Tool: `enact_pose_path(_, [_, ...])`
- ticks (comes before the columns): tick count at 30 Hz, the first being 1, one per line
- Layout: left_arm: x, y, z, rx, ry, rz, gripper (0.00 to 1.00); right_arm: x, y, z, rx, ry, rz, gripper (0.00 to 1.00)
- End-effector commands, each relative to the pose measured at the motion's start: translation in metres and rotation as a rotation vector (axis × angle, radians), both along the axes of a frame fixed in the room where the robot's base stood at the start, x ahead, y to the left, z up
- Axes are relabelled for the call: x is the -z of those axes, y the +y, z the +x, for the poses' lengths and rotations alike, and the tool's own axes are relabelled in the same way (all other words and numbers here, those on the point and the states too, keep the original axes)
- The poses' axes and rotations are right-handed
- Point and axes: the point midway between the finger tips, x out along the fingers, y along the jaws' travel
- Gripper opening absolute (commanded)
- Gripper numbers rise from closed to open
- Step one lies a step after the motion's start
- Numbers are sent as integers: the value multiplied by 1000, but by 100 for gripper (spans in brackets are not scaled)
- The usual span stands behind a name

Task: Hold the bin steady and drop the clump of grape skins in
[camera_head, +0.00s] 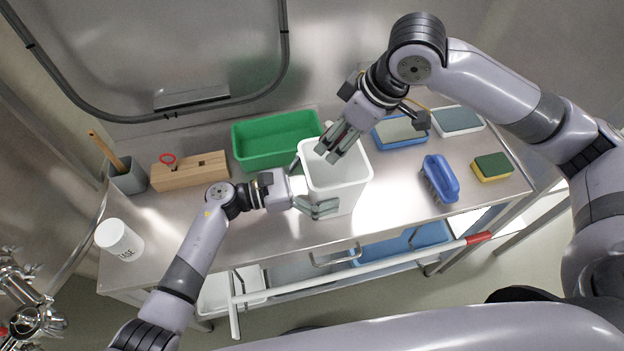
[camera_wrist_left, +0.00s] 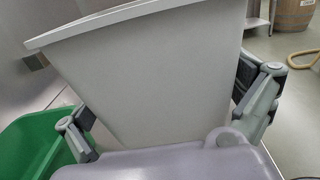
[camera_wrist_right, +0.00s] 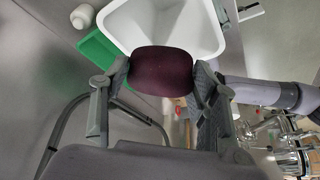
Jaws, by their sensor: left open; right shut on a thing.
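The white bin (camera_head: 348,196) stands upright on the steel table. My left gripper (camera_head: 308,186) is open, with one finger on either side of the bin; in the left wrist view the bin (camera_wrist_left: 165,85) fills the space between the spread fingers. I cannot tell whether both fingers touch it. My right gripper (camera_head: 336,150) is over the bin's mouth, pointing down. In the right wrist view it is shut on the dark purple clump of grape skins (camera_wrist_right: 162,72), with the open bin (camera_wrist_right: 180,25) beyond it. The clump is hidden in the head view.
A green tub (camera_head: 275,158) stands close behind the bin. A wooden block (camera_head: 190,176), a grey cup (camera_head: 130,180) and a white canister (camera_head: 120,240) are left. Blue-edged trays (camera_head: 400,132), a blue brush (camera_head: 440,178) and a sponge (camera_head: 492,166) are right. The front table edge is clear.

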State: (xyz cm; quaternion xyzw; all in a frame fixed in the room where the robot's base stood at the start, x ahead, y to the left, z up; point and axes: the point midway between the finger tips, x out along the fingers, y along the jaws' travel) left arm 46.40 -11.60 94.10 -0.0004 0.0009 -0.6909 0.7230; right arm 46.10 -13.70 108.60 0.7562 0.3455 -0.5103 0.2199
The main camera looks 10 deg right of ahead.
Motion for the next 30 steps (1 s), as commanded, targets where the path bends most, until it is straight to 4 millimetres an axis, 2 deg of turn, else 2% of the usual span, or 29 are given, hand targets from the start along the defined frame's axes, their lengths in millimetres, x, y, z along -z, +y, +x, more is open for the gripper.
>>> enact_pose_path(9, [0,-2,0,1,0,0,99,0,0,0,0,-1,1,33])
enact_pose_path(25, [0,-2,0,1,0,0,63,0,0,0,0,-1,1,33])
enact_pose_path(26, [0,-2,0,1,0,0,94,0,0,0,0,-1,1,33])
enact_pose_path(30, [0,-2,0,1,0,0,100,0,0,0,0,-1,1,33])
